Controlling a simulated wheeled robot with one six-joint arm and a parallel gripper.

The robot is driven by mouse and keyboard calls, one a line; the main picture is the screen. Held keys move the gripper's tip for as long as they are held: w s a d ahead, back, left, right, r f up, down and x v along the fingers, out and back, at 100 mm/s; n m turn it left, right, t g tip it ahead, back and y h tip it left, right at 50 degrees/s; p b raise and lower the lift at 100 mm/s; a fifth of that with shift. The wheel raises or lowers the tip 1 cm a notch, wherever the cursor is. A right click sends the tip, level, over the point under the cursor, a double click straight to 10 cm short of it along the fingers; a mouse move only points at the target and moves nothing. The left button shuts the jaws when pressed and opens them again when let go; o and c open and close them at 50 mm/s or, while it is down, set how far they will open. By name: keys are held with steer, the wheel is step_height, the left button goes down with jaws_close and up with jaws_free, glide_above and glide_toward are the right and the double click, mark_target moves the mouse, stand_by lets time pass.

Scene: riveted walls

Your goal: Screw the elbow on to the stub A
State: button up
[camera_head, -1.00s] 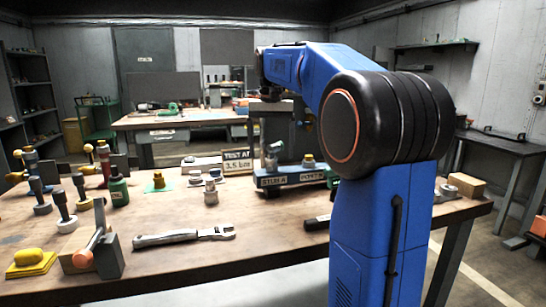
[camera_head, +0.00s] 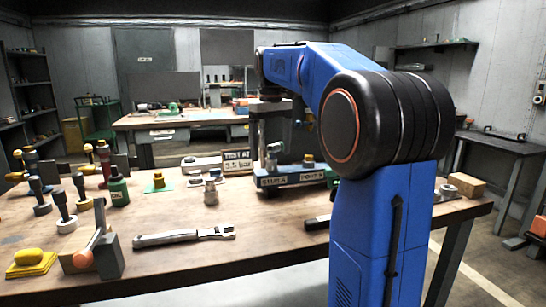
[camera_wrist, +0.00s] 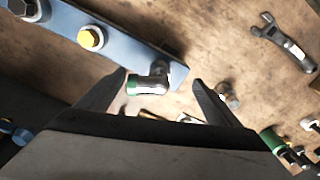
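The elbow (camera_wrist: 148,84), a short silver fitting with a green end, is at the near end of the blue block (camera_wrist: 115,38) in the wrist view. It covers the stub there, so I cannot tell how far it is threaded. In the head view the elbow (camera_head: 272,160) stands above the "STUB A" label on the block (camera_head: 296,181). My gripper (camera_wrist: 162,84) has its dark fingers apart, one on each side of the elbow, with gaps visible. In the head view my gripper is small and partly hidden by my arm.
A brass-topped fitting (camera_wrist: 91,38) is on the same block, by the "PORT B" label. A wrench (camera_head: 184,236) lies at the table front. A test sign (camera_head: 237,162), a green bottle (camera_head: 119,188) and several upright fittings stand to the left. The table's middle is mostly clear.

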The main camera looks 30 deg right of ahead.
steer(key=shift+d, duration=0.1)
jaws_close()
steer(key=c, duration=2.1)
jaws_free()
steer(key=shift+f, duration=0.1)
steer(key=shift+c, duration=0.2)
steer(key=shift+o, duration=0.7)
steer(key=shift+s+a+m, duration=0.1)
steer(key=shift+a+m, duration=0.15)
steer(key=shift+m, duration=0.95)
steer(key=m, duration=0.3)
steer(key=shift+s+a, duration=0.1)
steer(key=o, duration=1.6)
steer(key=shift+a, duration=0.2)
steer(key=shift+d, duration=0.2)
